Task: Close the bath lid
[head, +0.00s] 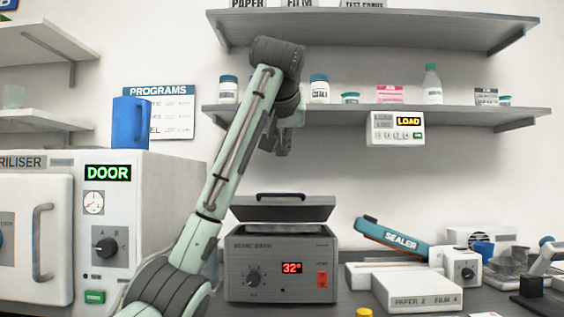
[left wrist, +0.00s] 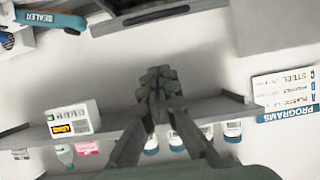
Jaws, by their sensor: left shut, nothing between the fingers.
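The bath (head: 270,262) is a grey box on the bench with a dial and a red 32° display. Its dark grey lid (head: 283,211) is raised at the top, with a bar handle (head: 281,196) on it. A pale strip shows between lid and box. My left gripper (head: 283,148) is shut and empty, above the lid and apart from it, in front of the wall. In the left wrist view its closed fingers (left wrist: 156,82) point toward the lid's edge (left wrist: 160,14), with wall between. My right gripper is not in view.
The steriliser (head: 140,200) stands left of the bath with a blue jug (head: 130,122) on top. A sealer (head: 398,238) and boxes (head: 415,291) stand right. The lower shelf (head: 370,115) with bottles and a LOAD unit (head: 397,129) hangs close behind the gripper.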

